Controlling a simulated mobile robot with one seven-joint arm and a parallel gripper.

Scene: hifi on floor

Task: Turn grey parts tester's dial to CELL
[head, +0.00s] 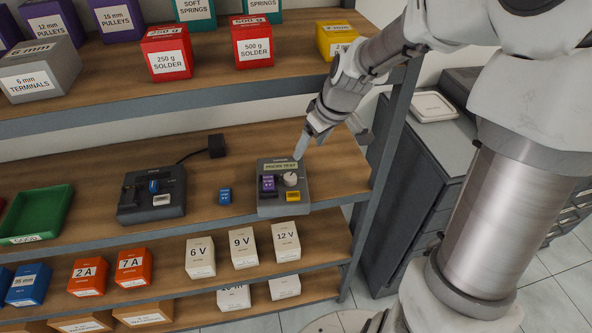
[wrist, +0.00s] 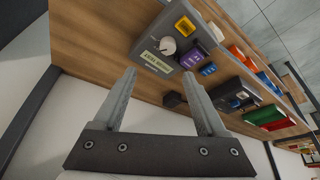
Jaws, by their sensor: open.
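The grey parts tester (head: 262,208) stands on the middle wooden shelf near its right end. The dial's lettering and pointer setting are too small to read. My gripper (head: 300,153) is open and empty, just behind and above the tester, apart from the dial. In the wrist view, my gripper (wrist: 158,76) shows both fingers spread, with the dial (wrist: 168,45) beyond them.
A small blue part (head: 224,195) lies left of the tester. A dark device (head: 130,207) with a blue part and a cable to a black plug box (head: 216,146) stands further left.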

